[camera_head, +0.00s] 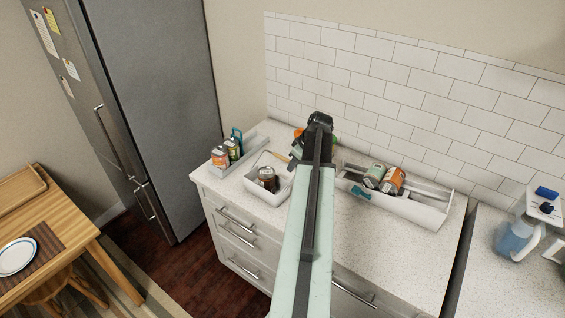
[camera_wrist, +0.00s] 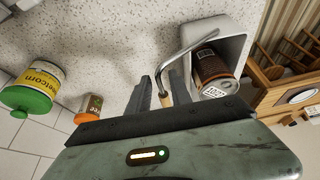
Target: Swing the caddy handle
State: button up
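The caddy is a small open white bin (camera_head: 285,201) on the counter, left of my arm in the head view. Its grey rim (camera_wrist: 240,48) shows at the upper right of the wrist view. The caddy handle, a bent metal wire (camera_wrist: 187,43) with a tan grip (camera_wrist: 162,88), reaches out over the counter. My gripper (camera_wrist: 160,78) is open, with one finger on each side of the grip. Contact is unclear. My arm hides the fingers in the head view.
A narrow tray (camera_head: 249,146) with cans stands left of the caddy. A longer white tray (camera_head: 425,215) with cans stands right of my arm. A green-lidded jar (camera_wrist: 30,90) and an orange-capped bottle (camera_wrist: 90,105) stand near my gripper. The tiled wall (camera_head: 400,95) is behind.

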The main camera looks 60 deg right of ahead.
grip_shut()
jog(key=shift+a+r, duration=0.1)
jog(key=shift+r, duration=0.05)
jog(key=a+r+p, duration=0.1)
jog(key=r+p, duration=0.1)
jog(key=shift+w+a+r+p, duration=0.1)
jog(key=shift+a+r+p, duration=0.05)
jog(key=shift+a+p, duration=0.2)
dwell(0.4)
